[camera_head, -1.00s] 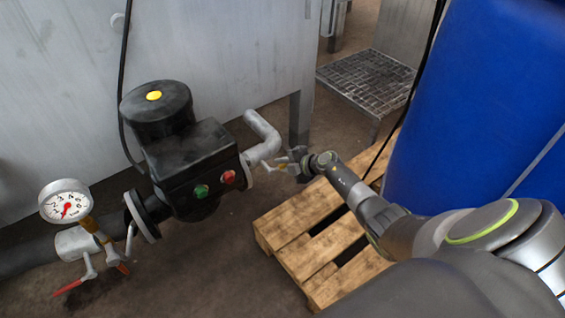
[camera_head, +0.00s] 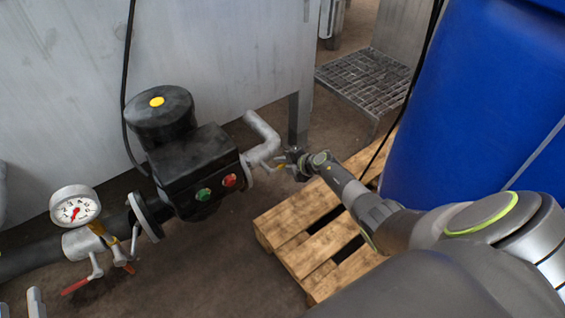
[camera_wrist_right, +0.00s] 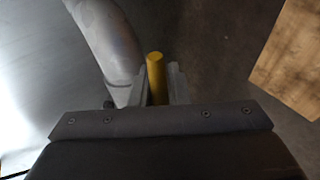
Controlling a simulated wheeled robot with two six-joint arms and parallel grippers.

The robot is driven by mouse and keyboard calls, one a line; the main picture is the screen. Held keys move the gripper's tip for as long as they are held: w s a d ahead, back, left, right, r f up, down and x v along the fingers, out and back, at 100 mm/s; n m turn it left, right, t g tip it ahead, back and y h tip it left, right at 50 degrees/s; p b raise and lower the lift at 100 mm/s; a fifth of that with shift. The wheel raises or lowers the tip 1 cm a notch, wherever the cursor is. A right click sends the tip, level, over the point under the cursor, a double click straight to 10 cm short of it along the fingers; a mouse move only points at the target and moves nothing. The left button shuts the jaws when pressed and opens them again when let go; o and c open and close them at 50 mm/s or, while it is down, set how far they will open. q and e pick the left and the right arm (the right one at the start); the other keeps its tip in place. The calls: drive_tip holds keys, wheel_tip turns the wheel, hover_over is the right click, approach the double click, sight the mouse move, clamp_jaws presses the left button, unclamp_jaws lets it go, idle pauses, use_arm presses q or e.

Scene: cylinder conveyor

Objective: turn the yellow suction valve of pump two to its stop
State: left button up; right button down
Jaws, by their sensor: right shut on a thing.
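The pump (camera_head: 195,165) is a black block with a round motor on top, standing in a grey pipe line. The yellow valve handle (camera_wrist_right: 156,75) shows in the right wrist view as a rod standing between my fingers, beside a grey pipe. My right gripper (camera_head: 281,165) is shut on this handle, right of the pump; the wrist view shows its two fingers (camera_wrist_right: 158,88) on either side. The valve body is mostly hidden. Two pale fingertips of my left gripper (camera_head: 20,305) peek in at the bottom left, apart and empty.
A pressure gauge (camera_head: 75,208) and a red-handled valve (camera_head: 76,285) are on the pipe at the left. A wooden pallet (camera_head: 318,240) lies under my right arm. A blue drum (camera_head: 465,110) stands at the right. A metal tank wall (camera_head: 220,50) is behind.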

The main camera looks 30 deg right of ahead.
use_arm(q)
drive_tip(key=shift+f, duration=0.3)
use_arm(e)
drive_tip(key=shift+f, duration=0.1)
drive_tip(key=c, duration=1.4)
unclamp_jaws()
